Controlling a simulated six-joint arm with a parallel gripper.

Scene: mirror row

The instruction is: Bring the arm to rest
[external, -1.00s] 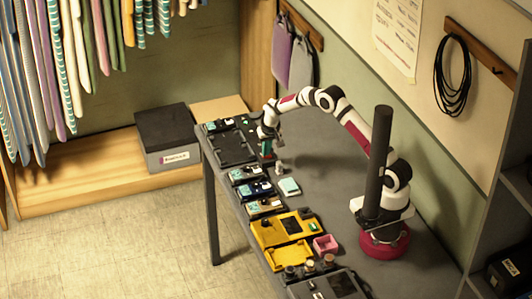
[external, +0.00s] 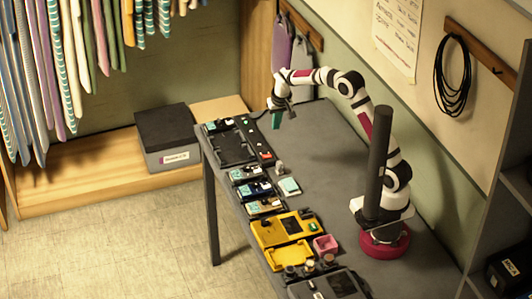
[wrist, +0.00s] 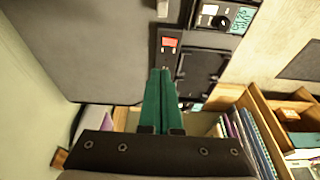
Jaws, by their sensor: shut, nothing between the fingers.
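My gripper (external: 276,122) is up above the far end of the grey table (external: 330,190), with its green fingers pointing down. In the wrist view its two green fingers (wrist: 160,72) lie together with nothing between them. Below it, near the fingertips in the wrist view, is a dark panel (wrist: 205,68) with a small red part (wrist: 169,42) beside it. My arm is arched over the table and touches nothing that I can see.
A row of devices runs along the table's left edge, among them a yellow unit (external: 283,229). A pink open box (external: 325,245) and a small pale teal-topped block (external: 289,186) stand nearby. The table's middle is clear. A wall with hanging bags (external: 300,62) lies behind.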

